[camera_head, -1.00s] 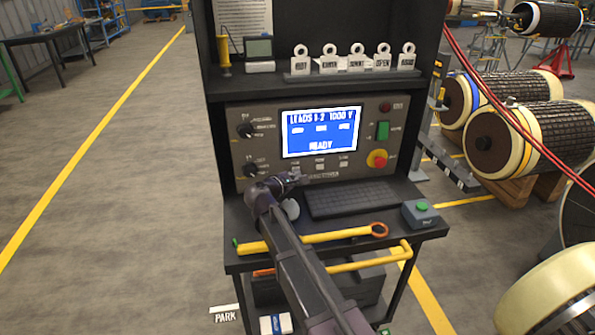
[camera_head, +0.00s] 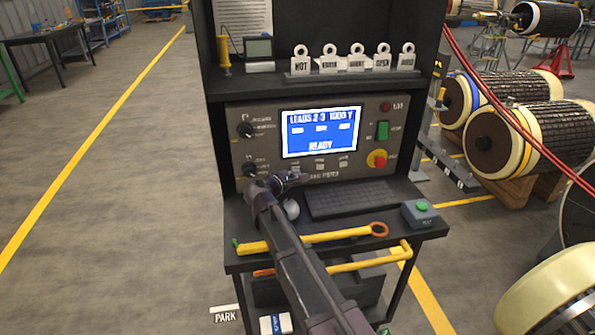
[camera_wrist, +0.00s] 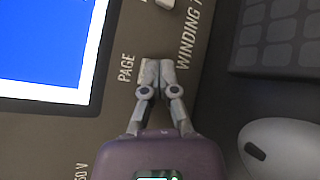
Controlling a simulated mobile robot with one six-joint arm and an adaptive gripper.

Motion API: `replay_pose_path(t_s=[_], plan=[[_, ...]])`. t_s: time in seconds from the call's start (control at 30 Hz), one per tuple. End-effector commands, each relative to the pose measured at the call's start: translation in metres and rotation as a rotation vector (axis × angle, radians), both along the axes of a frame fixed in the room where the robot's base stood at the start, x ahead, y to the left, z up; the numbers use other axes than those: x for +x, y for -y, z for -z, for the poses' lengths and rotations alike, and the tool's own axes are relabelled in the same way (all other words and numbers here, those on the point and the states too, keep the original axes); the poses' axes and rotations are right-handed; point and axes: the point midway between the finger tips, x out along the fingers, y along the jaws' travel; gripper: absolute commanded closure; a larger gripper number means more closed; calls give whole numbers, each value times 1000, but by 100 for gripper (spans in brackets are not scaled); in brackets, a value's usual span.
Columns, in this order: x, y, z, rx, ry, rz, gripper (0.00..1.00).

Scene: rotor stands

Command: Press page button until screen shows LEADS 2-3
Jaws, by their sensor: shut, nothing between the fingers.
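The screen (camera_head: 320,132) on the tester panel is lit blue and reads LEADS 2-3, with READY on its bottom line. In the wrist view a corner of the screen (camera_wrist: 45,45) shows at the upper left. The page button (camera_wrist: 149,72) is a small pale key beside the label PAGE, partly hidden by my fingertips. My gripper (camera_wrist: 158,75) is shut and empty, with its fingertips at the button; I cannot tell whether they touch it. In the head view my gripper (camera_head: 297,178) is at the panel's lower edge, below the screen.
A keyboard (camera_head: 350,198) and a mouse (camera_head: 291,209) lie on the shelf below the panel. A red emergency knob (camera_head: 377,159) and a green switch (camera_head: 382,131) are at the panel's right. A yellow tool (camera_head: 335,235) lies along the shelf front.

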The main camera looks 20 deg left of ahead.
Motion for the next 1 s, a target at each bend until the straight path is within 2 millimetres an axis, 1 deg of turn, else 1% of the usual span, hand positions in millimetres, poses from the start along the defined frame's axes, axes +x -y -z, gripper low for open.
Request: replay_pose_path(t_s=[0.27,0.63,1.0], plan=[[-1,1,0,0,0,-1,100],[-12,8,0,0,0,0,100],[-13,8,0,0,0,0,100]])
